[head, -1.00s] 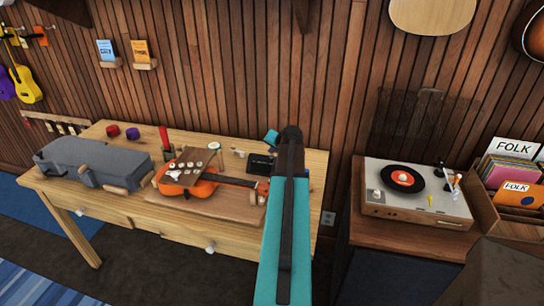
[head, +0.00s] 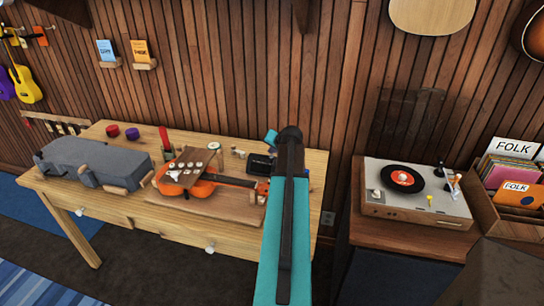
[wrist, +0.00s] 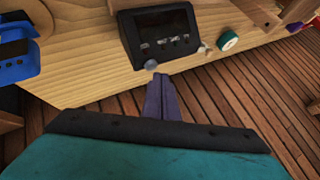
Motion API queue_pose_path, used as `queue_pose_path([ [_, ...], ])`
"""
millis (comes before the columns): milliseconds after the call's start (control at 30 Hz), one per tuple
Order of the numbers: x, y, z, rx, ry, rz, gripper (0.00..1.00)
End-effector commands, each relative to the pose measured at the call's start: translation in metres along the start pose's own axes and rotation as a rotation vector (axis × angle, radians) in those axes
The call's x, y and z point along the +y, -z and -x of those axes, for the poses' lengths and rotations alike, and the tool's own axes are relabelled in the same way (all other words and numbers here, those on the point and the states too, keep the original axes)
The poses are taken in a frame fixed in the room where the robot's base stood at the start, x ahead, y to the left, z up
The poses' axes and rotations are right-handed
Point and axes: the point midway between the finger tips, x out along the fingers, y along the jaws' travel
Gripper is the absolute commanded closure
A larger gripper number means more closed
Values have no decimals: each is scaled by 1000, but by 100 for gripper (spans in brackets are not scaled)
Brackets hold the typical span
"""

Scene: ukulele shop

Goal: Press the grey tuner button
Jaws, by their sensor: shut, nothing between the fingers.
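The black tuner (wrist: 158,35), a box with a dark screen and a row of small marks, stands on the wooden workbench (wrist: 85,75). Its round grey button (wrist: 151,64) shows at the edge of the box facing my gripper. My gripper (wrist: 161,76) is shut and empty, its purple fingertips close to the button and slightly right of it in the wrist view. I cannot tell whether they touch. In the head view, the tuner (head: 262,164) is partly visible left of my arm, and my fingertips are hidden.
An orange ukulele (head: 200,188) lies on the bench beside a grey case (head: 92,160). A blue object (wrist: 14,62) lies left of the tuner in the wrist view, and a green-and-white round piece (wrist: 228,41) lies right. A record player (head: 415,190) stands further right.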

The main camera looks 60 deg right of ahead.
Motion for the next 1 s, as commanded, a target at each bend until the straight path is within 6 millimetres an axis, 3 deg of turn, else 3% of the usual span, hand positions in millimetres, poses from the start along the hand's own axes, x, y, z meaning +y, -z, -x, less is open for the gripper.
queue_pose_path([
  [1000, 5, -5, -6, -1, 0, 0, 100],
])
